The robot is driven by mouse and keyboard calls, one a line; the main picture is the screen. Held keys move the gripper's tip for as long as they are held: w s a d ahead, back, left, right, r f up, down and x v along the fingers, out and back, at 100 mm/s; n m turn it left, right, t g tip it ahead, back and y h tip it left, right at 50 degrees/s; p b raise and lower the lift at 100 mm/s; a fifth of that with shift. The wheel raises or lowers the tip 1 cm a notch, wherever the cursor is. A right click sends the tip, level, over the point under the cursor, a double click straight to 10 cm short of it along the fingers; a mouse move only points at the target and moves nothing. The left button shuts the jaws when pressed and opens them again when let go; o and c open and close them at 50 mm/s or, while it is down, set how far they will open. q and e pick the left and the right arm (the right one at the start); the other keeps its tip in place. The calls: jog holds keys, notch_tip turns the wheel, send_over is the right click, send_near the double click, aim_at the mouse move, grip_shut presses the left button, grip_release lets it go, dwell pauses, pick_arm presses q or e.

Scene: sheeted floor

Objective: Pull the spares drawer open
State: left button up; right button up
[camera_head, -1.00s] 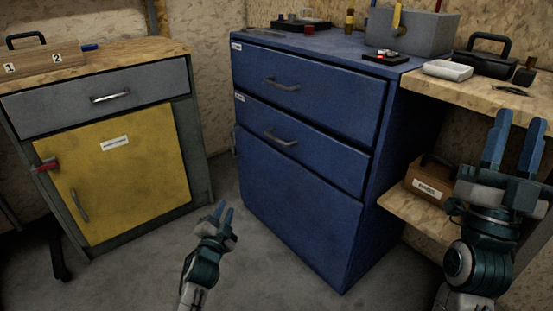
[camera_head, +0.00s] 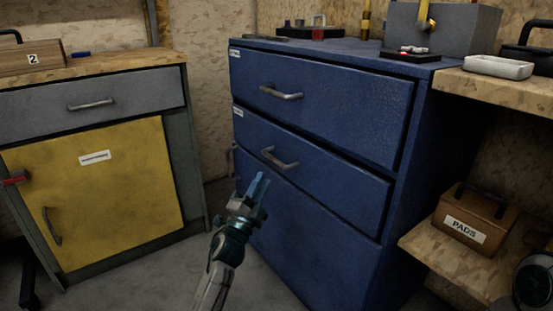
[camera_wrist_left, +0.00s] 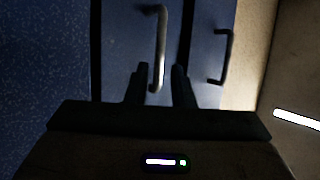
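The blue cabinet (camera_head: 310,235) has an upper drawer (camera_head: 330,110) and a lower drawer (camera_head: 335,180), both closed, each with a grey bar handle. Their small labels are too small to read, so I cannot tell which is the spares drawer. My left gripper (camera_head: 259,182) is open and empty, just below and in front of the lower drawer handle (camera_head: 281,160). In the left wrist view, what looks like this handle (camera_wrist_left: 160,45) lines up between the two fingers (camera_wrist_left: 159,82). Whether they touch it cannot be told. My right gripper is out of view.
A grey bench with a yellow door (camera_head: 100,195) stands at left. A wooden shelf at right holds a brown box (camera_head: 475,220) labelled PADS. A grey bin (camera_head: 440,30) and trays stand on the cabinet top. The floor in front of the drawers is clear apart from my arm.

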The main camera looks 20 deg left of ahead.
aim_at(274, 159)
pick_arm(q)
jog(key=x, duration=0.8)
jog(key=shift+w+d+r, duration=0.1)
jog(key=shift+w+r, duration=0.05)
jog(key=shift+w, duration=0.2)
grip_shut()
